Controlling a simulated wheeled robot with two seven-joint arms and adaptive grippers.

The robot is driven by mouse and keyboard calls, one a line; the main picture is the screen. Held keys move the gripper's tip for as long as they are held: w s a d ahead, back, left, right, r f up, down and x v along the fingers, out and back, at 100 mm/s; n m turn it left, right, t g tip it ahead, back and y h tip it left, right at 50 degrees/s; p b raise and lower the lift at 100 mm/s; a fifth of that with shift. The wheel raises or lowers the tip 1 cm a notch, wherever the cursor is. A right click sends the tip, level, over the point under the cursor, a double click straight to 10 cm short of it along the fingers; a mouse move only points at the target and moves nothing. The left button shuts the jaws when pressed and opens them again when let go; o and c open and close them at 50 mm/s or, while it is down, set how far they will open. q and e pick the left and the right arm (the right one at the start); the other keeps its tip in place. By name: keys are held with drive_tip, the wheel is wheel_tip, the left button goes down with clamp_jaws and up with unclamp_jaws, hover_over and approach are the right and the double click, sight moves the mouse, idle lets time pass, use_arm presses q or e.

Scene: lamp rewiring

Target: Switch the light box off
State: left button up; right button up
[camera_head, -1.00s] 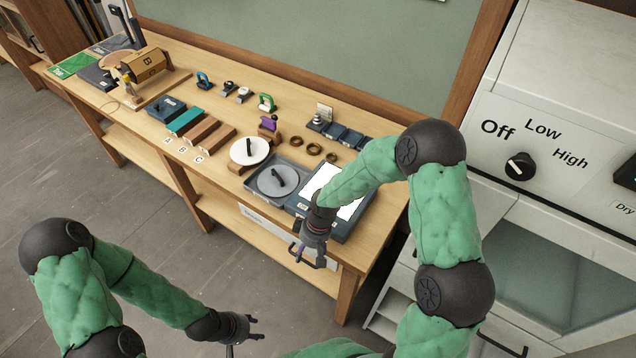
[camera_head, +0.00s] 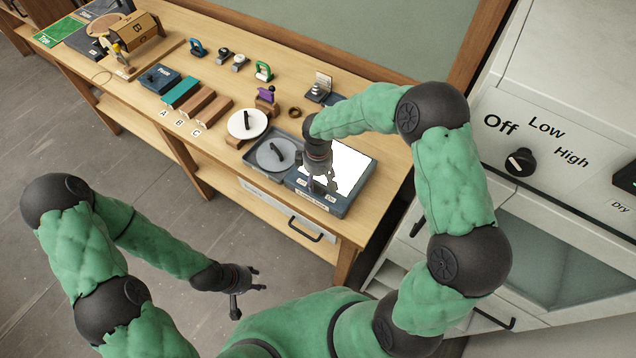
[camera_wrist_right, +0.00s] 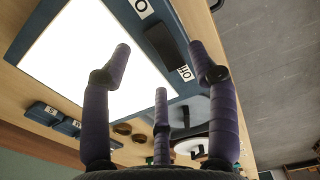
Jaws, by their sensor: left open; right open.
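The light box (camera_head: 328,200) stands near the table's front right edge, and its panel (camera_head: 355,168) glows bright white. In the right wrist view the lit panel (camera_wrist_right: 85,50) fills the upper left. A dark rocker switch (camera_wrist_right: 166,47) sits on the box's frame between a label starting with "O" and an "Off" label. My right gripper (camera_head: 322,187) is open and empty over the box's front edge. In the wrist view its spread purple fingers (camera_wrist_right: 160,68) appear around the switch; I cannot tell whether they touch it. My left gripper (camera_head: 250,281) is open and empty, away from the table.
A grey tray with a round disc (camera_head: 272,155) stands just left of the light box. A white disc (camera_head: 246,124), brass rings (camera_head: 295,112) and blocks lie further left. A white cabinet (camera_head: 560,110) with a large dial stands at the right. Floor is clear in front.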

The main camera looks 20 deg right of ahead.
sight(318, 186)
drive_tip(key=shift+f, duration=1.6)
drive_tip(key=c, duration=1.1)
drive_tip(key=shift+w+a+g+h, duration=0.1)
drive_tip(key=shift+a+g+h, duration=0.05)
drive_tip(key=shift+g+h, duration=0.3)
drive_tip(key=shift+c, duration=0.2)
